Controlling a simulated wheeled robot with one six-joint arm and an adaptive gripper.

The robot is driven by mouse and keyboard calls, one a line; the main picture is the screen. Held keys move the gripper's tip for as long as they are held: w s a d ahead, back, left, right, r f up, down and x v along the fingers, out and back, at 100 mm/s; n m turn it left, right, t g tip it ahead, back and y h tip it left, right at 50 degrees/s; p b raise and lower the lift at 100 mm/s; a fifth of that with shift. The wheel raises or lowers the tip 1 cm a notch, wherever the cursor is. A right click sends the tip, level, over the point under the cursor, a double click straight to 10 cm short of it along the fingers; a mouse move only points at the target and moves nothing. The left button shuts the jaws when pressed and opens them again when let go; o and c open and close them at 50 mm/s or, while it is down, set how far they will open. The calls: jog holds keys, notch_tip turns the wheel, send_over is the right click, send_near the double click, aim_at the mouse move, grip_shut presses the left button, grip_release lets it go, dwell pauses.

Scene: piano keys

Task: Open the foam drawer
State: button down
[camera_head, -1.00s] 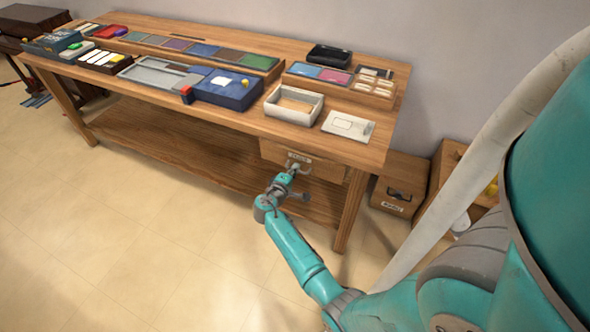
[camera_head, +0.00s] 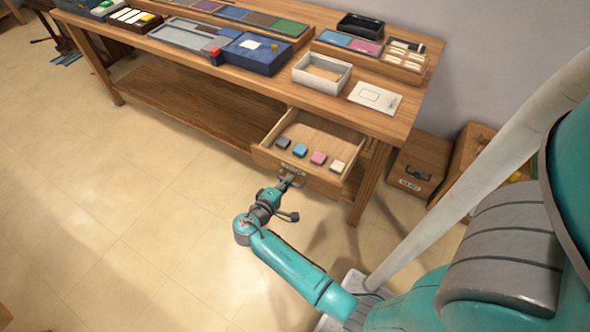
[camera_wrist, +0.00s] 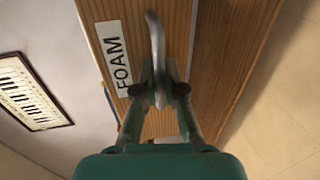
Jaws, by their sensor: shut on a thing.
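The foam drawer (camera_head: 316,136) is pulled out from under the right part of the wooden workbench. It holds several small foam blocks (camera_head: 300,150) in grey, blue, pink and cream along its front. In the wrist view its wooden front carries a white FOAM label (camera_wrist: 114,58) beside a curved metal handle (camera_wrist: 154,38). My gripper (camera_head: 287,181) is at the drawer front in the head view. In the wrist view my gripper (camera_wrist: 159,88) is shut on the handle, with the fingers on either side of it.
The workbench top (camera_head: 322,104) bears an open white tray (camera_head: 322,72), a white card (camera_head: 375,97), a blue box (camera_head: 255,53) and other trays. A wooden box with a handle (camera_head: 417,170) stands on the floor at right. The floor in front of the drawer is clear.

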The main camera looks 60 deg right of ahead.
jog(key=shift+f+v, duration=0.2)
jog(key=shift+v, duration=0.85)
jog(key=c, duration=1.5)
grip_release()
jog(key=v, duration=1.2)
jog(key=shift+s, duration=0.1)
